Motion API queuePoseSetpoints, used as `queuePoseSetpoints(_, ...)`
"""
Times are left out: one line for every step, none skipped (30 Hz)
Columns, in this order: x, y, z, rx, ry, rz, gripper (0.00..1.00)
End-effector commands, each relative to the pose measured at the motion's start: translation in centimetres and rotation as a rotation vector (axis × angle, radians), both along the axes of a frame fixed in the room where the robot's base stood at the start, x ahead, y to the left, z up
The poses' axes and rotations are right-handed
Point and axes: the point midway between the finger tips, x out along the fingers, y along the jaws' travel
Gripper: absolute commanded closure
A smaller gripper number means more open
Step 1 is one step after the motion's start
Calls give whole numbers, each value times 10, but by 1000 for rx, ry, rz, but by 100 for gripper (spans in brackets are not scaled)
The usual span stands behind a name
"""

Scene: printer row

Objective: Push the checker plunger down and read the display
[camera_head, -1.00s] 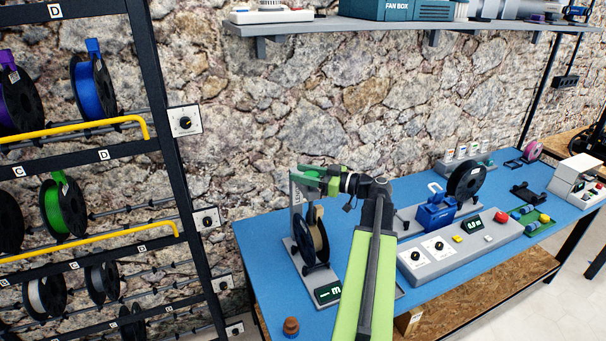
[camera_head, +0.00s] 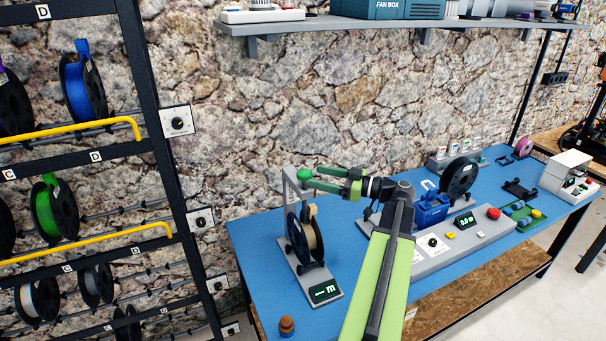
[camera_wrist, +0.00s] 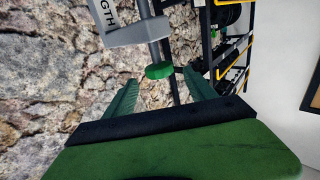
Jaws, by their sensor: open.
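The length checker (camera_head: 289,212) is a grey stand on the blue table, with a dark spool with tan filament (camera_head: 305,237) upright in it. Its green plunger knob (camera_head: 304,174) sits at the top beside the post. The small display (camera_head: 325,291) on its base is lit; an "m" shows, the rest is too small to read. My gripper (camera_head: 314,178) is open and empty, its fingertips just right of the knob. In the wrist view the knob (camera_wrist: 159,70) appears between the two green fingers, ahead of them; contact cannot be told.
Right of my arm are a grey control panel (camera_head: 470,238) with a red button, a blue device (camera_head: 432,208) and another dark spool (camera_head: 460,180). A brown knob-like piece (camera_head: 286,326) stands at the front left edge. A spool rack (camera_head: 150,100) stands left, a shelf (camera_head: 400,22) above.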

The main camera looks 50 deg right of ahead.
Motion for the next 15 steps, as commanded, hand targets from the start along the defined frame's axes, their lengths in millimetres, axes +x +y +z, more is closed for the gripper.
queuePoseSetpoints(-14,-7,0,0,0,-3,35)
queuePoseSetpoints(-22,-11,0,0,0,-4,35)
queuePoseSetpoints(-32,-14,0,0,0,-3,35)
queuePoseSetpoints(-39,-18,0,0,0,-4,35)
queuePoseSetpoints(-45,-20,0,0,0,-3,35)
queuePoseSetpoints(-53,-24,0,0,0,-3,35)
queuePoseSetpoints(-59,-26,0,0,0,-2,35)
queuePoseSetpoints(-64,-28,0,0,0,-1,35)
queuePoseSetpoints(-70,-30,0,0,0,-2,35)
queuePoseSetpoints(-73,-32,0,0,0,-2,35)
queuePoseSetpoints(-76,-33,0,0,0,0,35)
queuePoseSetpoints(-80,-34,0,0,0,0,35)
queuePoseSetpoints(-81,-34,0,0,0,1,35)
queuePoseSetpoints(-83,-35,0,0,0,1,35)
queuePoseSetpoints(-84,-35,0,0,0,1,35)
